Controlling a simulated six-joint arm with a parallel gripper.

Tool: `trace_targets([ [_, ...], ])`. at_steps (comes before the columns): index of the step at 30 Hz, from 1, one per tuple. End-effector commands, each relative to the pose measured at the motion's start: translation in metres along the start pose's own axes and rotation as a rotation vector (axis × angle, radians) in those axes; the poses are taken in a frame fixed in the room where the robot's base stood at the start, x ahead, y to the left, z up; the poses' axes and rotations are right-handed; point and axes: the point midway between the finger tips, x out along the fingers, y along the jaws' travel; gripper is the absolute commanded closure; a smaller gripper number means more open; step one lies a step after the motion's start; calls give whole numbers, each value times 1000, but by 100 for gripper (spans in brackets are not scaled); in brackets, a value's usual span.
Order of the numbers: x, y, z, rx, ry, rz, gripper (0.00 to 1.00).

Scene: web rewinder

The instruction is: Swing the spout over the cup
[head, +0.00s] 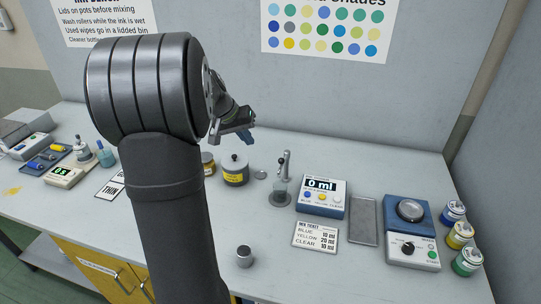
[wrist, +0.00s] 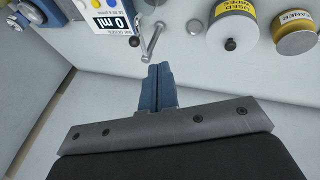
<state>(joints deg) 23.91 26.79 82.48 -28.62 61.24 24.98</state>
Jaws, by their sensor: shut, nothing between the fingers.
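The spout (head: 285,163) is a thin grey metal tube on a post, left of the dispenser box reading 0 ml. In the wrist view the spout (wrist: 152,40) lies just beyond my fingertips, with a visible gap. A small clear, greyish shape (head: 280,187) stands on a dark round base at the spout; I cannot tell for sure whether it is the cup. A small grey metal cylinder (head: 244,256) stands near the front of the bench. My gripper (head: 246,135) is shut and empty, above the bench behind the spout; its blue fingers (wrist: 158,72) are together.
The dispenser box (head: 321,196) is right of the spout. A used-wipes tin (head: 235,171) and a cleaner tin (wrist: 296,32) stand to its left. A small flat disc (head: 260,175) lies between. A mixer (head: 408,220) and ink pots (head: 460,234) are at right.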

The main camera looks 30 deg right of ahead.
Motion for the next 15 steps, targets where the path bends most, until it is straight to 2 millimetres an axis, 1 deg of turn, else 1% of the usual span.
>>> trace_targets([
  [1, -4, -5, 1, 21, 20, 22, 100],
  [3, -8, -9, 2, 53, 44, 49, 100],
  [8, -11, -12, 2, 92, 72, 77, 100],
  [11, -4, -12, 1, 98, 73, 80, 100],
  [14, 10, -10, 1, 98, 71, 79, 100],
  [15, 18, -9, 0, 98, 70, 80, 100],
])
